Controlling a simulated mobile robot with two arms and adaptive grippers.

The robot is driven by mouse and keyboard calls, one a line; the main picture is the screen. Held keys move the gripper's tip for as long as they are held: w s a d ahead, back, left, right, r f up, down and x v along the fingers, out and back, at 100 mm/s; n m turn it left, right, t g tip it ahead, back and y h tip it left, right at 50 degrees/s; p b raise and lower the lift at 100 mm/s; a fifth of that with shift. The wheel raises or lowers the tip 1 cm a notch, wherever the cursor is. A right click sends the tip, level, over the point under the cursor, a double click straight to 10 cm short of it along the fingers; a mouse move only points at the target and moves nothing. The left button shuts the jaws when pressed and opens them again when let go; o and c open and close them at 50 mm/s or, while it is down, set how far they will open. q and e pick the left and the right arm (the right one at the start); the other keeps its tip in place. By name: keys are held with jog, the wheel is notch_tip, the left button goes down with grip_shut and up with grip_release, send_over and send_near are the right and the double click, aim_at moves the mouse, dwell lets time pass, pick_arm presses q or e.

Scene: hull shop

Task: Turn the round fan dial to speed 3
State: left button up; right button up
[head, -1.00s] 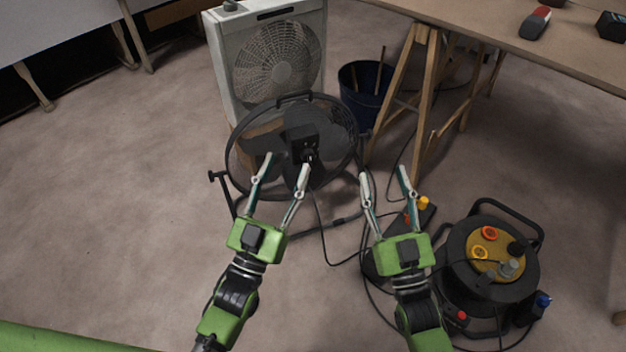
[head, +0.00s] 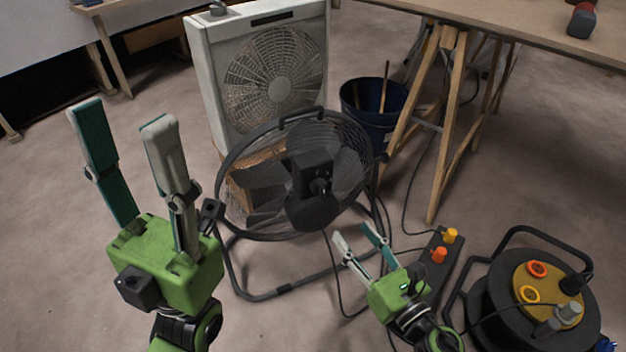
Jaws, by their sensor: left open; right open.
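A black round floor fan (head: 264,180) stands on a tubular frame in the middle of the head view. Its dark motor housing carries a small round dial (head: 320,186) with a light mark; the setting is too small to read. A white box fan (head: 225,95) stands behind it, with a grey knob (head: 218,9) on top. My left gripper (head: 122,112) is open and empty, raised left of both fans, close to the camera. My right gripper (head: 354,234) is open and empty, below and right of the black fan's dial, apart from it.
A dark blue bucket (head: 362,103) stands behind the black fan, beside a wooden trestle (head: 445,130) under a table (head: 480,22). A power strip (head: 441,268) and a cable reel (head: 500,300) lie at right, with loose cables. Floor at left is clear.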

aim_at(324, 194)
jog(key=p+x, duration=0.1)
jog(key=x, duration=1.2)
jog(key=shift+w+a+f, duration=0.1)
jog(key=shift+w, duration=0.25)
jog(key=shift+c, duration=0.3)
jog(key=c, duration=1)
